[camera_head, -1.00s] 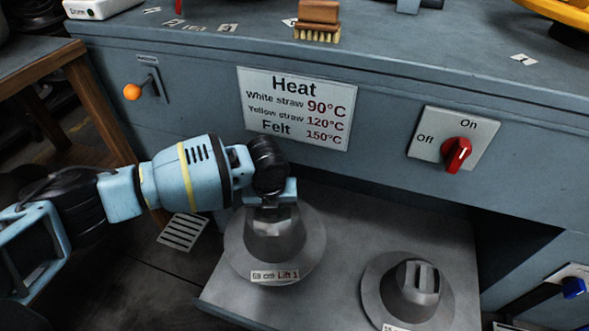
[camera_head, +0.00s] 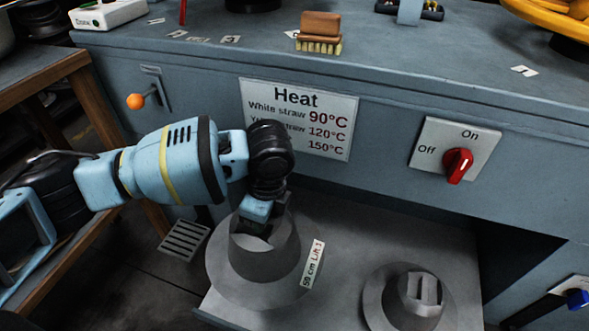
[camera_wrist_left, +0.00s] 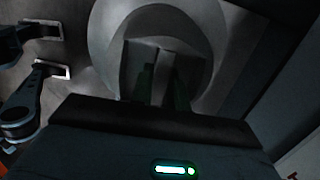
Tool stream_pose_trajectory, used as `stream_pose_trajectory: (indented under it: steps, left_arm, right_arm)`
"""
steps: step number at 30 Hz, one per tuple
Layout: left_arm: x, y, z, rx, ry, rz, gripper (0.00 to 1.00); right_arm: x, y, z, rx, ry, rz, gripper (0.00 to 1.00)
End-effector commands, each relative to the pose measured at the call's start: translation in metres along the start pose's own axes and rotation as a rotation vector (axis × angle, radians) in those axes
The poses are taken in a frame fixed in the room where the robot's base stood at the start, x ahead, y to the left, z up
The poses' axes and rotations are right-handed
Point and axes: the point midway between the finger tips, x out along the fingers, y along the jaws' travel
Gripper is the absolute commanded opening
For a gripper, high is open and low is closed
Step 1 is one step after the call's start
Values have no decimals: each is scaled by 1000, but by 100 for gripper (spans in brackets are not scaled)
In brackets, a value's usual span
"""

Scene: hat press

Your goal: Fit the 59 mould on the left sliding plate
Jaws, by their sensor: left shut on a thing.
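The grey hat-shaped mould (camera_head: 262,262) has a wide brim and a label reading "59 cm Lift 1", which now faces right. My left gripper (camera_head: 256,226) comes down onto its top from above and is shut on it. The mould is over the left part of the grey shelf (camera_head: 345,240); I cannot tell whether it touches the shelf. In the left wrist view the mould's round top (camera_wrist_left: 150,30) fills the upper middle. The fingertips are dark and hard to make out there. My right gripper is in neither view. No sliding plate is clearly identifiable.
A second grey mould (camera_head: 408,300) stands to the right on the shelf, with a gap between. The cabinet front above carries a heat sign (camera_head: 298,115), a red on/off knob (camera_head: 457,165) and an orange-knobbed lever (camera_head: 136,101). A brush (camera_head: 319,32) lies on top.

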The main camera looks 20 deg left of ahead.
Motion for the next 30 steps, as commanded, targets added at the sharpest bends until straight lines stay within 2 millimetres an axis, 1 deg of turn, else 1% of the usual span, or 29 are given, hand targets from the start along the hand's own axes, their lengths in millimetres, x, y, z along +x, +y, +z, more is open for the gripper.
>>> stream_pose_trajectory:
  steps: [1, 9, 15, 30]
  left_arm:
    - [-7, 2, 2, -58, 3, 4, 0]
    - [-29, 23, 8, -386, 4, 53, 0]
    - [-44, 40, 14, -628, 5, 90, 0]
    - [-79, 85, 33, -1230, 6, 184, 0]
  right_arm:
    - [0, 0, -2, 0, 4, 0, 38]
    - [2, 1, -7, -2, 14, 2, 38]
    - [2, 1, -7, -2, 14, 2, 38]
    - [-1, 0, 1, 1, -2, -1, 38]
